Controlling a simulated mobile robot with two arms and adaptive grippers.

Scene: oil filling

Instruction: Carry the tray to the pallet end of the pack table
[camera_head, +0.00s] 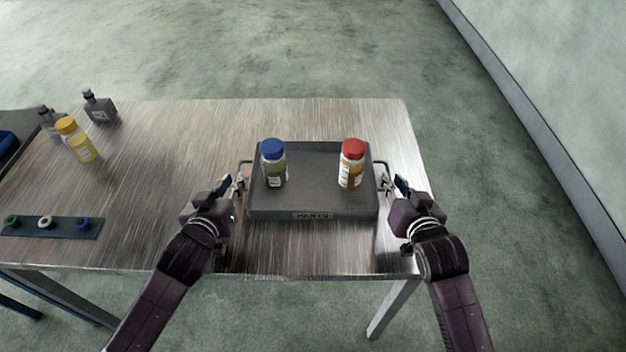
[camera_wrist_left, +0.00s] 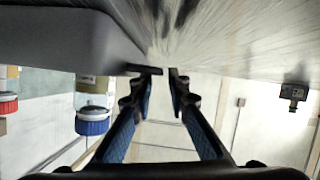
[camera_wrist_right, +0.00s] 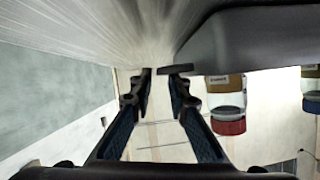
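A dark grey tray (camera_head: 312,190) with a front label sits on the right part of the metal table. A blue-capped bottle (camera_head: 273,164) and a red-capped bottle (camera_head: 351,165) stand upright in it. Wire handles stick out at its left and right sides. My left gripper (camera_head: 239,184) is at the left handle, and my right gripper (camera_head: 388,184) is at the right handle. In the left wrist view (camera_wrist_left: 165,72) and the right wrist view (camera_wrist_right: 160,72), the fingers are apart with a clear gap. A dark handle bar shows close to one fingertip in each view.
The metal table (camera_head: 180,150) has bare surface left of the tray. A yellow-capped bottle (camera_head: 76,141), dark bottles (camera_head: 99,106) and a strip with coloured caps (camera_head: 50,227) are at the left. The table's right edge is close to the tray.

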